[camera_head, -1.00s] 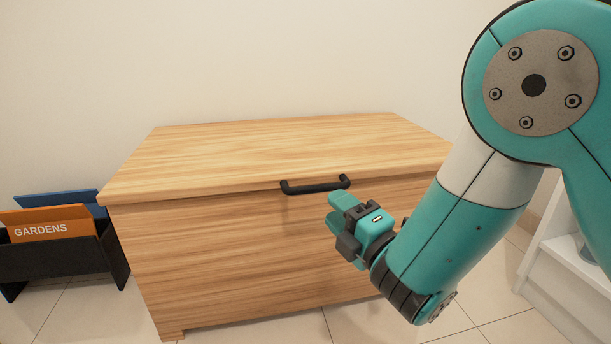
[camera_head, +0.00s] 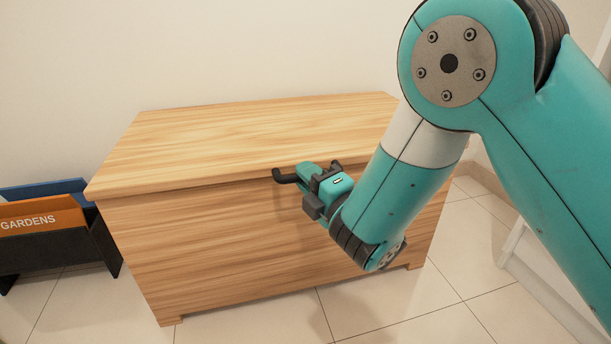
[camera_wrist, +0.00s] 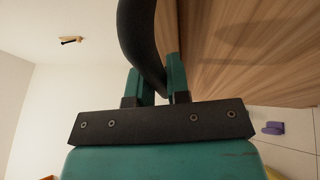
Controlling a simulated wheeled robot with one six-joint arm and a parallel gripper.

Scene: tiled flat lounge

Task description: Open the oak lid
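The oak lid (camera_head: 250,140) lies closed and flat on the wooden chest (camera_head: 210,255). A black bar handle (camera_head: 285,178) sits at the lid's front edge, its right part mostly hidden behind my gripper. My gripper (camera_head: 308,172) is at the handle, in front of the chest. In the wrist view, the dark curved handle (camera_wrist: 140,40) runs down to my two teal fingers (camera_wrist: 158,82), with its lower end between them. A narrow gap shows beside the bar, so my gripper looks open around it; contact is hard to judge.
A white shelf unit (camera_head: 540,270) stands at the right. A wall is behind the chest. The tiled floor (camera_head: 400,310) in front is clear.

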